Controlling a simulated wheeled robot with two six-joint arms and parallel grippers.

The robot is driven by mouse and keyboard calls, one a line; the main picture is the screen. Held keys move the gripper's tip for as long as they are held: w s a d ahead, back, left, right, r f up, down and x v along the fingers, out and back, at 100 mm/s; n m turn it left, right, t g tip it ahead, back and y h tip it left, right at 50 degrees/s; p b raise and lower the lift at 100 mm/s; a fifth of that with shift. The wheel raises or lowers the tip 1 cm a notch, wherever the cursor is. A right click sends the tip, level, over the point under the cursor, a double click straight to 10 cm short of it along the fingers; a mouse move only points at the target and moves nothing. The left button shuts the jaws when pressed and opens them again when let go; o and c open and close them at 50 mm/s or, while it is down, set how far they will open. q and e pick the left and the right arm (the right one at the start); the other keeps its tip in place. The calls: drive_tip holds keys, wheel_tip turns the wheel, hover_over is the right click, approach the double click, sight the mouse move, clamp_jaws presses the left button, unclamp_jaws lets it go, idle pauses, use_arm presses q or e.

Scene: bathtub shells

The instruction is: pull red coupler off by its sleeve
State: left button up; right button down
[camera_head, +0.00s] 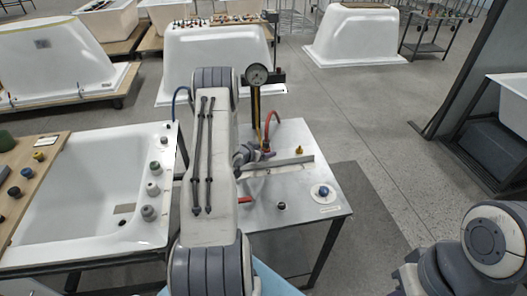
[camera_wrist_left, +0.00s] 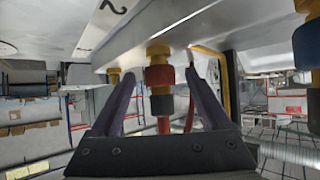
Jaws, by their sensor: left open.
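The red coupler (camera_wrist_left: 159,78) sits on a brass fitting (camera_wrist_left: 157,53) under a metal plate in the left wrist view. A dark band (camera_wrist_left: 161,104) and a red hose (camera_wrist_left: 164,125) continue from its lower end. My left gripper (camera_wrist_left: 158,82) is open, with one finger on each side of the coupler. Gaps show between the fingers and the coupler. In the head view the coupler is small and partly hidden by my left gripper (camera_head: 258,154) at the steel table; the red hose (camera_head: 273,122) arches up behind it. My right gripper is out of frame.
A pressure gauge (camera_head: 257,74) stands on a post behind the fitting. The steel table (camera_head: 300,205) also carries a blue knob (camera_head: 323,191) and a small brass fitting (camera_head: 298,150). A white tub (camera_head: 85,190) with grey knobs on its rim is at left. Open floor lies right.

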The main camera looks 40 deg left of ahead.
sight(266, 131)
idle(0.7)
use_arm(q)
clamp_jaws()
drive_tip(key=shift+r, duration=0.15)
drive_tip(key=shift+r+p, duration=1.35)
drive_tip(key=shift+r, duration=0.65)
drive_tip(key=shift+r, duration=0.2)
drive_tip(key=shift+r+p, duration=1.8)
drive_tip(key=shift+r, duration=0.6)
